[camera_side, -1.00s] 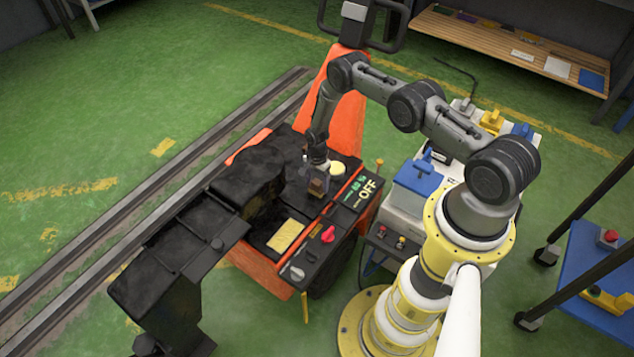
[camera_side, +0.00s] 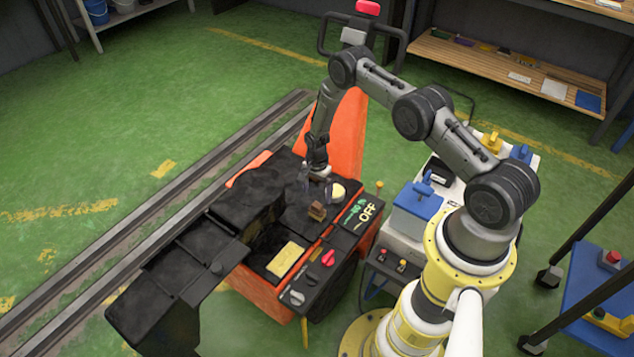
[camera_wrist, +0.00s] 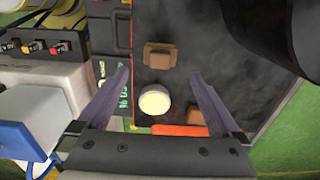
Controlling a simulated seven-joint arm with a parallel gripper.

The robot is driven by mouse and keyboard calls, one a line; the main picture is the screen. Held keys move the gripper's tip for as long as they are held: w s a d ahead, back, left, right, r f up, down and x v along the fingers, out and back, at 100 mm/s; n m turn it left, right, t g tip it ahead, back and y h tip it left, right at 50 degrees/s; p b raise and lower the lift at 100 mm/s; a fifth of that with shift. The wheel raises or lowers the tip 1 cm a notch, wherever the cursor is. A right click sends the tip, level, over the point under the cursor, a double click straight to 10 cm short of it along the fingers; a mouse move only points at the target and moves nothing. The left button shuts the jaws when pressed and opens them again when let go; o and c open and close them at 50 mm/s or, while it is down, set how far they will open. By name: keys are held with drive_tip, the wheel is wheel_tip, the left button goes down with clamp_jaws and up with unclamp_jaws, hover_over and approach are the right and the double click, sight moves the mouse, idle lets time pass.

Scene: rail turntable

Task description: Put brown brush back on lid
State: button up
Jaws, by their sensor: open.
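The brown brush (camera_side: 317,212) rests on the dark lid (camera_side: 297,219), in front of a round cream piece (camera_side: 338,191). In the wrist view a brown block (camera_wrist: 160,57), seemingly this brush, lies beyond the cream disc (camera_wrist: 154,101). A second brown piece (camera_wrist: 195,117) shows partly behind the right finger; I cannot tell what it is. My gripper (camera_side: 317,184) is open and empty, above and behind the brush, apart from it. Its spread fingers (camera_wrist: 158,76) also show in the wrist view.
A yellow sponge-like block (camera_side: 286,260) lies in front of the lid. The OFF panel (camera_side: 362,213) and red knob (camera_side: 328,258) are to its right. An orange column (camera_side: 346,135) stands behind. A blue-lidded box (camera_side: 420,207) is farther right.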

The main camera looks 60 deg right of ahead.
wheel_tip(320, 180, up, 4)
wheel_tip(320, 180, up, 16)
drive_tip(key=r+n+t, duration=0.1)
drive_tip(key=n, duration=0.2)
hover_over(317, 205)
drive_tip(key=w+a, duration=0.2)
drive_tip(key=s+a+r+n+t, duration=0.1)
drive_tip(key=s+a+r+n, duration=0.15)
drive_tip(key=r, duration=0.55)
drive_tip(key=s+a+r+n, duration=0.2)
drive_tip(key=a+r, duration=0.1)
drive_tip(key=r, duration=0.5)
drive_tip(key=s+a+r+n+t, duration=0.1)
drive_tip(key=s+a+r+n, duration=0.2)
drive_tip(key=s+r, duration=0.5)
drive_tip(key=s+a+r+n+t, duration=0.1)
drive_tip(key=s+a+r+n, duration=0.1)
drive_tip(key=s, duration=0.7)
drive_tip(key=s+a+r+n+t, duration=0.1)
drive_tip(key=s+r+n, duration=0.3)
drive_tip(key=s, duration=0.6)
drive_tip(key=shift+a+n+t, duration=0.3)
drive_tip(key=shift+a+n, duration=0.4)
drive_tip(key=shift+n, duration=0.05)
